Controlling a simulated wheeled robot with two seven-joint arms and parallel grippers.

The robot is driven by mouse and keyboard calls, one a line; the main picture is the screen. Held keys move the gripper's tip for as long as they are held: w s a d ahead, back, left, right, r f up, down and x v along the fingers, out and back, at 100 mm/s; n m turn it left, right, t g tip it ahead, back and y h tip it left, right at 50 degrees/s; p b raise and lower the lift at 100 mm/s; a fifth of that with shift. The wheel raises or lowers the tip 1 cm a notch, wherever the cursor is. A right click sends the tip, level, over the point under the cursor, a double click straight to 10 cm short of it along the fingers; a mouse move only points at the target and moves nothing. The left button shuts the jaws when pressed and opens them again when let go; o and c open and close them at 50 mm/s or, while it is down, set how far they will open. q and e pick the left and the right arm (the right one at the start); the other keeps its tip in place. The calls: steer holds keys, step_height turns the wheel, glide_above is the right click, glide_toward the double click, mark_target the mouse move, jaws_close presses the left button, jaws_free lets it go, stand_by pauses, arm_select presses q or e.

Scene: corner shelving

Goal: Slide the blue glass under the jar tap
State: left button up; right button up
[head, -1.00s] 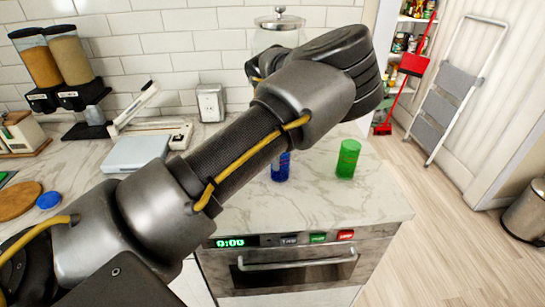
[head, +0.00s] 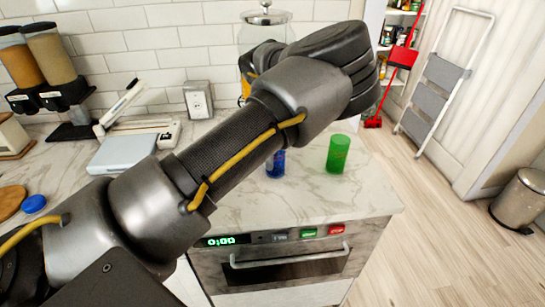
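The blue glass (head: 276,164) stands upright on the marble counter, its upper left hidden behind my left arm. The glass jar (head: 249,35) with a metal lid stands at the back by the tiled wall. My arm covers most of its body, and its tap cannot be seen. My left arm crosses the view from lower left to upper centre. Only a dark part of my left gripper (head: 263,58) shows behind the wrist, in front of the jar. Its fingers are hidden, so I cannot tell whether it is open. My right gripper is not in view.
A green glass (head: 338,154) stands right of the blue one, near the counter's right edge. A white socket box (head: 198,100), a pale scale (head: 122,153) and cereal dispensers (head: 55,60) are at left. An oven (head: 290,265) is below. Counter in front of the glasses is clear.

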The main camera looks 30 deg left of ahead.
arm_select(q)
steer(key=shift+r, duration=0.15)
steer(key=shift+r, duration=0.35)
step_height(320, 180, up, 10)
steer(key=shift+f+b, duration=0.1)
steer(key=shift+b, duration=0.6)
